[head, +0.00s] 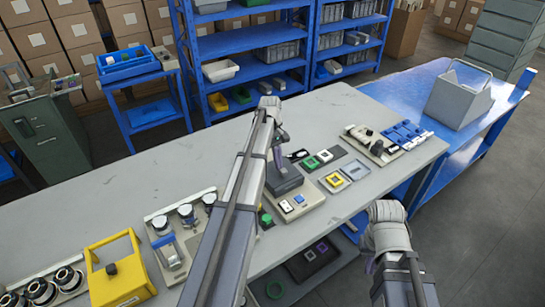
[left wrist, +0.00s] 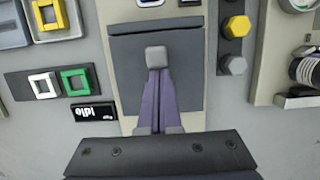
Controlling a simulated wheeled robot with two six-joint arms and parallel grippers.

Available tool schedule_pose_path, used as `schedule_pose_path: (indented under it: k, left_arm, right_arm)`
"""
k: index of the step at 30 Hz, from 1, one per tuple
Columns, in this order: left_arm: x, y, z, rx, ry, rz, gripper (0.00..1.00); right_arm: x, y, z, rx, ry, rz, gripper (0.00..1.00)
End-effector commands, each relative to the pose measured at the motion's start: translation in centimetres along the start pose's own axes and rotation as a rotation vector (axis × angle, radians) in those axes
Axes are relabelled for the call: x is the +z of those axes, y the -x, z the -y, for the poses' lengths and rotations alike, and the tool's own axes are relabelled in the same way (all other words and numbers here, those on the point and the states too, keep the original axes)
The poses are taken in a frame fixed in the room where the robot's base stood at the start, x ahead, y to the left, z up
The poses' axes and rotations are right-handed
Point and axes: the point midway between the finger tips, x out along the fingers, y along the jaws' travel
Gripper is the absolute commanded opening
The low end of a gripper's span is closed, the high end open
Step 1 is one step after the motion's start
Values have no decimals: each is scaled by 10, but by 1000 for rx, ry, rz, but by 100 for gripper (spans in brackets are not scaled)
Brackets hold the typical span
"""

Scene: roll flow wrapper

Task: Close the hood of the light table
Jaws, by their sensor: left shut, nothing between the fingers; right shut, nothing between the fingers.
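The light table has a beige base with a white and a blue button on its near end. Its dark grey hood (head: 285,182) appears lowered over the base, though my left arm hides part of it. In the left wrist view the hood (left wrist: 125,75) is a dark panel directly under my fingers. My left gripper (head: 281,150) is shut and empty, its purple fingers (left wrist: 156,58) together over the hood's middle. I cannot tell whether the tips touch it. My right gripper (head: 371,265) is shut and empty, off the table's near right edge, its fingers mostly hidden.
Framed coloured tiles (head: 318,160) and a tray of blue parts (head: 405,133) lie right of the hood. A yellow stand (head: 118,272) and a tray with round knobs (head: 188,213) lie left. A grey bin (head: 460,98) stands on the blue bench. The table's back left is clear.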

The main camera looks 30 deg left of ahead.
Motion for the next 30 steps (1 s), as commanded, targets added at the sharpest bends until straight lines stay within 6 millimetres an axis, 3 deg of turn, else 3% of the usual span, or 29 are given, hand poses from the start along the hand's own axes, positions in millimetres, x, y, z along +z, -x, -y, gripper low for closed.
schedule_pose_path:
  k: [14, 24, 30]
  left_arm:
    - [2, 0, -1, -2, -4, 9, 0]
    - [-30, 7, -8, -2, -2, 4, 0]
    - [-28, 43, -7, -2, -5, 3, 0]
  right_arm:
    - [0, 0, 0, 0, 0, 0, 0]
    - [0, -1, 0, 0, 0, 0, 0]
    - [2, 35, -3, 0, 0, 0, 0]
